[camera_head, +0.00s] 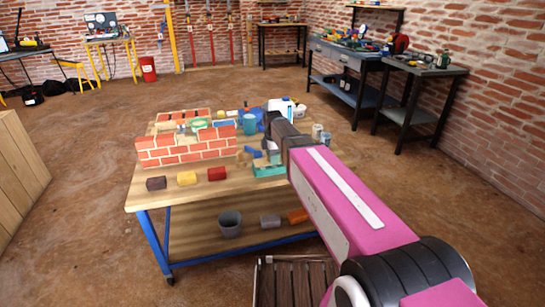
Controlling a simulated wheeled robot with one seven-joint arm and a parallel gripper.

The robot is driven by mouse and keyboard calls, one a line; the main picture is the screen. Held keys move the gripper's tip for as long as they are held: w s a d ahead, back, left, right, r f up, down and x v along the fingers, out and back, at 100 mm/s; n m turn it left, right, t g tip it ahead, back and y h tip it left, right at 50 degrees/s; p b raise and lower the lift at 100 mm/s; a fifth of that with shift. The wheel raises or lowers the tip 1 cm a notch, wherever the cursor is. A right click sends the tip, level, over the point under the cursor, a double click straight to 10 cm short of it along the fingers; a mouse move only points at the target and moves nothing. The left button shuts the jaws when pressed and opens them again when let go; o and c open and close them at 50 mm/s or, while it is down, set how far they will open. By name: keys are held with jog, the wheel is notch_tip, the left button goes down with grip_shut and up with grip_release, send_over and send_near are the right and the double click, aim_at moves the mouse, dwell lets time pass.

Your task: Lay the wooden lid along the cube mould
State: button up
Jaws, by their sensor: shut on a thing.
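My gripper (271,147) is at the end of my pink arm, over the right part of the wooden workbench (140,199). It is small here and partly hidden by my dark wrist. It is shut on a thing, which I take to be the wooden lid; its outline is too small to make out. A green-teal box form, apparently the cube mould (267,171), lies on the bench just below my gripper. I cannot tell whether the held lid touches it. A small tan piece (243,158) lies to the left of the mould.
A small brick wall (187,150) stands on the bench to the left. Blue and white containers (284,107) crowd the back. A bucket (230,224) stands on the lower shelf. The front bench edge is mostly clear.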

jog(key=shift+f, duration=0.4)
jog(key=o, duration=1)
notch_tip(320, 180, up, 11)
jog(key=shift+f, duration=0.2)
jog(key=s+d+f+m, duration=0.6)
jog(key=m, duration=0.1)
jog(key=s+d+f+m, duration=0.6)
jog(key=f+m, duration=0.1)
jog(key=s+d+f+m, duration=0.6)
jog(key=d+f+m, duration=0.1)
jog(key=shift+s, duration=0.3)
